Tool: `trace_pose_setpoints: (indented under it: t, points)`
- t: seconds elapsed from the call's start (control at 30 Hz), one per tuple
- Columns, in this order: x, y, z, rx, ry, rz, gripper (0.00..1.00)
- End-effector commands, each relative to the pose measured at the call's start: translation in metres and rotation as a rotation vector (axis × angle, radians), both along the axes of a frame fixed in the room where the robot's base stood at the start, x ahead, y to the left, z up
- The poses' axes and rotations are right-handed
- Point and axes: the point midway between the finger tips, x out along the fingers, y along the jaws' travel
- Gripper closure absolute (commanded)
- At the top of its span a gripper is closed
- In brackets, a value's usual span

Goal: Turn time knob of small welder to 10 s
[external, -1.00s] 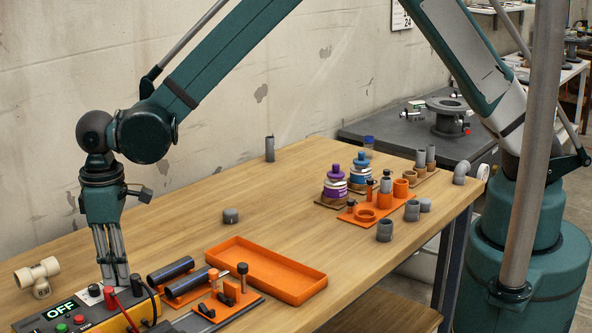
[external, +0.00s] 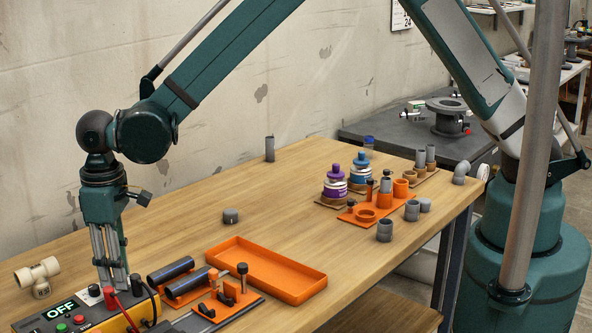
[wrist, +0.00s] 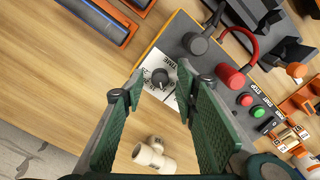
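The small welder (external: 82,322) is a dark box with yellow edges at the lower left of the external view. Its display reads OFF. In the wrist view its black time knob (wrist: 160,78) sits on a white label marked TIME, with a light pointer mark; the exact setting is too small to read. My gripper (wrist: 160,90) is open, with one finger on each side of the knob in the picture and visible gaps between. In the external view my gripper (external: 114,278) points down over the welder's far side. Whether the fingertips reach knob height I cannot tell.
A red plug (wrist: 231,77) and a black plug (wrist: 196,44) with cables stand close to the knob. A cream pipe tee (external: 37,274) lies left of the welder. Dark pipes (external: 172,270) and an orange tray (external: 268,270) lie to the right.

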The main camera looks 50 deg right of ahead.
Motion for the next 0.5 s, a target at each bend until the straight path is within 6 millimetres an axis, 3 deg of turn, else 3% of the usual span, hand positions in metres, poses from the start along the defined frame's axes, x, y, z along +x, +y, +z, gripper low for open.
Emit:
trace_pose_setpoints:
  t: [0.5]
  points:
    - [0.0001,0.0001,0.0099,0.0,0.0,0.0,0.71]
